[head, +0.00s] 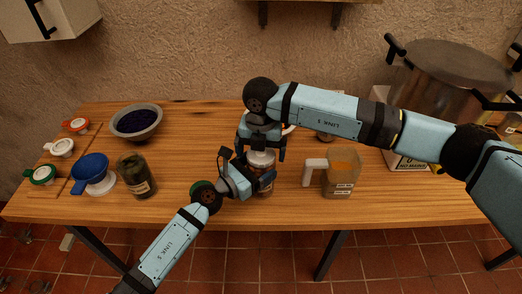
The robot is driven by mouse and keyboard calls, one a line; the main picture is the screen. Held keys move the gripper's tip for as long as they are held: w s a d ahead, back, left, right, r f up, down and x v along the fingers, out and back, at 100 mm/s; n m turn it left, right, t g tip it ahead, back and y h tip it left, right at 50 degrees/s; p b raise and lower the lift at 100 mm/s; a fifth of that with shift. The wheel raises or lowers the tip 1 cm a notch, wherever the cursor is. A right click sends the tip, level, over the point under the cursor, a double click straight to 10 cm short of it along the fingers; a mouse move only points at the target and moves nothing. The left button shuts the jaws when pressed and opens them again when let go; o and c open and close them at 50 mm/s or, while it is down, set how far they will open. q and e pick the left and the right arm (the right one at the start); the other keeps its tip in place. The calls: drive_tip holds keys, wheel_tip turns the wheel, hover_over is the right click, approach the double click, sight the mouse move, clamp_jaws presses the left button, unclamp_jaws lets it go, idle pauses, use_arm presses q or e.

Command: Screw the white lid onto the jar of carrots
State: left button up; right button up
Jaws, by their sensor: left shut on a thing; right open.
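A glass jar (265,187) with a pale label stands on the table near the middle. Its contents are mostly hidden, so I cannot confirm carrots. My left gripper (256,180) is shut on this jar from the left side. A white lid (262,158) is at the jar's top; I cannot tell whether it is threaded on. My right gripper (262,152) points down over the jar, open, with its fingers apart on either side of the lid.
A large pot (445,85) is at back right.

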drive_tip(key=shift+r, duration=2)
drive_tip(key=shift+c, duration=0.2)
drive_tip(key=n, duration=0.3)
drive_tip(key=r+n, duration=0.1)
drive_tip(key=n, duration=0.2)
drive_tip(key=shift+w, duration=0.1)
drive_tip(key=n, duration=0.4)
drive_tip(key=shift+r, duration=0.3)
drive_tip(key=n, duration=0.4)
drive_tip(key=shift+w+r, duration=0.1)
drive_tip(key=shift+r, duration=0.25)
drive_tip(key=n, duration=0.5)
drive_tip(key=shift+r+n, duration=0.4)
